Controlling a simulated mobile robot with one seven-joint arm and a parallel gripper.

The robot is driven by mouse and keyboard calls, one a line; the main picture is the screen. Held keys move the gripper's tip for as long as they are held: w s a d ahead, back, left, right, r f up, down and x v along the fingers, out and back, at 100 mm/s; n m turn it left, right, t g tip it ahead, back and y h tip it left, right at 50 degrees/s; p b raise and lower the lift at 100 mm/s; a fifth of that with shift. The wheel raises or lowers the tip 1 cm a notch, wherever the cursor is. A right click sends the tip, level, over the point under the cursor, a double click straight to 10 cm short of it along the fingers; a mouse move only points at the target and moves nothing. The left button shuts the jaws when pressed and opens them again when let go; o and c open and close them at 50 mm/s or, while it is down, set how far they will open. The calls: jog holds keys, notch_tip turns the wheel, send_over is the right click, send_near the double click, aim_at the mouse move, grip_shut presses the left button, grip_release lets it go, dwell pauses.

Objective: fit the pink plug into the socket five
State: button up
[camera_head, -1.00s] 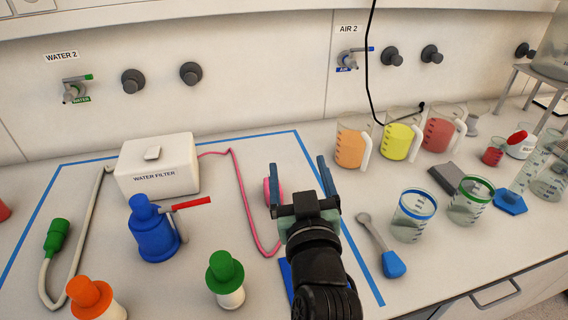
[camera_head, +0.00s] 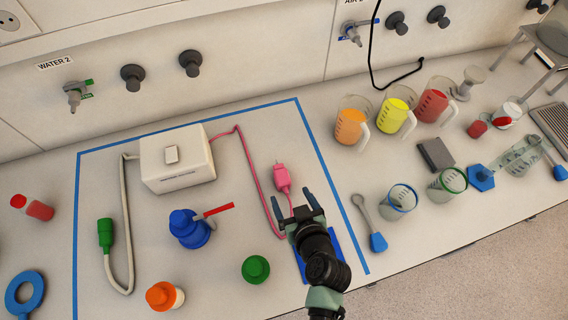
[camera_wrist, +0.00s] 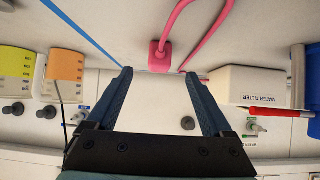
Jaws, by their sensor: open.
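The pink plug (camera_head: 283,178) lies on the bench on its pink cord, which runs back to the water filter box (camera_head: 177,160). My gripper (camera_head: 295,199) is open and empty, with its fingertips just on the near side of the plug in the head view. In the wrist view the plug (camera_wrist: 159,56) shows just past and between the fingertips (camera_wrist: 156,74). I cannot tell whether they touch it. No socket marked five is readable. A white outlet panel (camera_head: 9,22) shows in part at the top left of the head view.
A blue bottle with a red spout (camera_head: 190,228), a green-capped item (camera_head: 255,269) and an orange-capped item (camera_head: 163,296) stand left of my gripper. A spoon with a blue end (camera_head: 377,242) and beakers (camera_head: 397,201) are to the right. Juice jugs (camera_head: 352,126) stand behind.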

aim_at(285, 185)
jog(key=shift+f+b, duration=0.25)
jog(key=shift+b, duration=0.2)
jog(key=b+x, duration=0.2)
jog(key=x, duration=0.3)
jog(key=shift+w+f+b, duration=0.1)
jog(key=shift+f+b, duration=0.1)
jog(key=shift+b, duration=0.2)
jog(key=shift+r+b+x, duration=0.2)
jog(key=shift+b+x, duration=0.7)
jog(key=shift+x, duration=0.35)
jog(key=shift+w, duration=0.15)
jog(key=shift+c, duration=0.2)
grip_shut()
jog(key=shift+r, duration=0.15)
